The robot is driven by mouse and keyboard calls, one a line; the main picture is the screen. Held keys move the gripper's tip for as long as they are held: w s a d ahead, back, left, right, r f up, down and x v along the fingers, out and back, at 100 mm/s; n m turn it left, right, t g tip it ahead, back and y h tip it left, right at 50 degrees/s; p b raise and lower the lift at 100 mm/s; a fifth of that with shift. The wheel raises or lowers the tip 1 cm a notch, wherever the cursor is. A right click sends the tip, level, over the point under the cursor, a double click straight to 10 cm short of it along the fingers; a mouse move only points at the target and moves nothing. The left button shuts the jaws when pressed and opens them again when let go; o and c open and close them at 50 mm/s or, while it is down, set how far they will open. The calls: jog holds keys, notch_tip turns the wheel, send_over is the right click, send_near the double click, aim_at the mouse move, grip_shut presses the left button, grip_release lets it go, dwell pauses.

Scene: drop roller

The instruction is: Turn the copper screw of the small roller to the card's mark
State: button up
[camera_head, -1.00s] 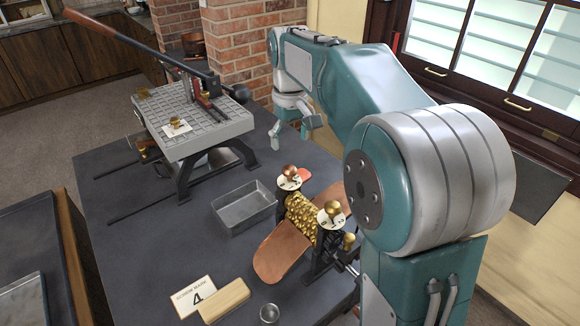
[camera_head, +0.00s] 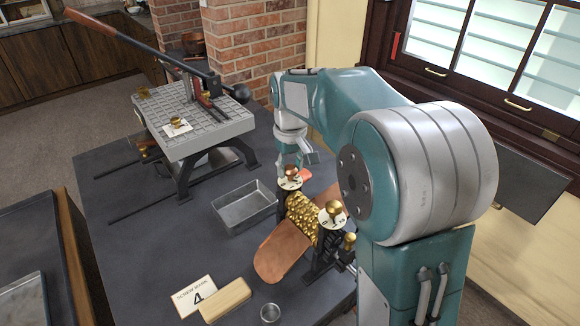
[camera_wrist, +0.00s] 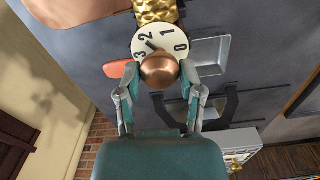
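The small roller has a bumpy gold drum (camera_head: 302,217) between black posts. The copper screw (camera_head: 291,172) is a round knob on a white dial at the roller's far end. In the wrist view the copper knob (camera_wrist: 160,70) sits over the dial (camera_wrist: 165,42), where 0, 1, 2 and 3 show. A small dark pointer shows near the 2; its exact reading is unclear. My gripper (camera_wrist: 159,72) is open, with one finger on each side of the knob; I cannot tell if they touch it. The card (camera_head: 195,295) reads "SCREW MARK 4" and leans by a wooden block (camera_head: 226,300).
A brass knob (camera_head: 333,211) stands on a second dial at the roller's near end. A metal tray (camera_head: 245,207) lies left of the roller. A press (camera_head: 195,130) with a long lever stands behind. A small cup (camera_head: 270,313) is at the front.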

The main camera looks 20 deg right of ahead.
jog(key=shift+f, duration=0.15)
jog(key=n, duration=0.5)
jog(key=shift+n, duration=0.3)
jog(key=n, duration=0.5)
jog(key=shift+s, duration=0.1)
jog(key=n, duration=0.5)
jog(key=shift+n, duration=0.4)
jog(key=n, duration=0.5)
jog(key=shift+n, duration=0.7)
jog(key=o, duration=1.2)
